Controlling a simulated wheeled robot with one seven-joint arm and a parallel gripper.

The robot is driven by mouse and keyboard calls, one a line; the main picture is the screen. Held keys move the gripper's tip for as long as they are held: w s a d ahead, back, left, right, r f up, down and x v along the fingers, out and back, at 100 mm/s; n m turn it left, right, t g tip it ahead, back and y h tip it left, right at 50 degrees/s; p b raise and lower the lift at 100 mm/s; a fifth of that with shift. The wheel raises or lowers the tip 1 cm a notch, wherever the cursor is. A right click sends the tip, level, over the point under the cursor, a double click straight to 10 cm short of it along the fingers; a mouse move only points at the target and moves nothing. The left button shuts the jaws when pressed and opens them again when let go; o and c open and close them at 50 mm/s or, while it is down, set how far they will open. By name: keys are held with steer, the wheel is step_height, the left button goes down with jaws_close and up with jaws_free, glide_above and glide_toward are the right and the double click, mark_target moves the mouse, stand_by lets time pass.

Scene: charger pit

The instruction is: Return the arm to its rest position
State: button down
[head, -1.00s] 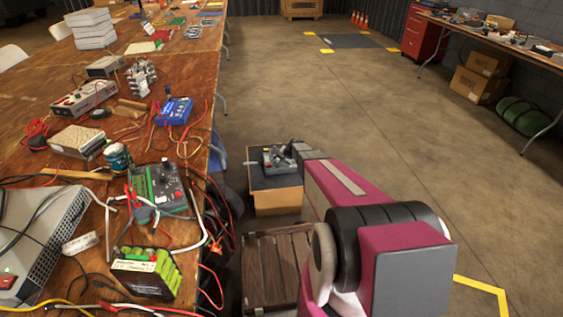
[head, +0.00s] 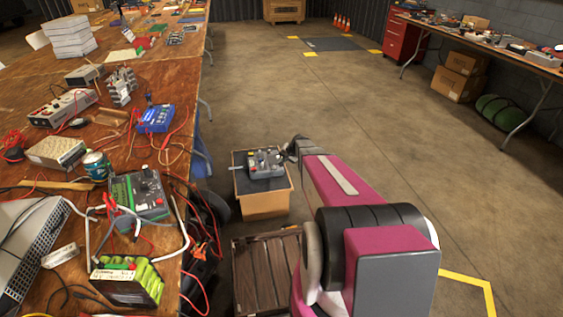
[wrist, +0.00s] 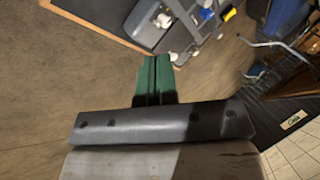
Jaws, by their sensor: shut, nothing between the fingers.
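My arm (head: 335,185), magenta and grey, reaches forward from the lower right of the head view. Its far end lies beside a grey device (head: 262,162) on a dark-topped cardboard box (head: 265,204). My gripper (wrist: 155,62) shows in the wrist view as two green fingers side by side, shut with nothing between them. In the head view the fingers cannot be made out.
A long wooden workbench (head: 85,155) crowded with chargers, cables and a green battery pack (head: 128,280) runs along the left. A slatted wooden crate (head: 262,275) stands on the floor near my arm. A second bench (head: 490,42) is at right.

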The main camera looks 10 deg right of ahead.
steer(key=s+a+r+n+g+h, duration=0.1)
steer(key=s+r, duration=0.4)
steer(key=s, duration=0.5)
steer(key=s+a+r+n+g+h, duration=0.1)
steer(key=s+r, duration=0.4)
steer(key=s, duration=0.5)
steer(key=s+a+r+n+g+h, duration=0.2)
steer(key=s+r, duration=0.4)
steer(key=s, duration=0.5)
steer(key=shift+a+n+g, duration=0.6)
steer(key=shift+a+n, duration=0.45)
steer(key=shift+n, duration=0.05)
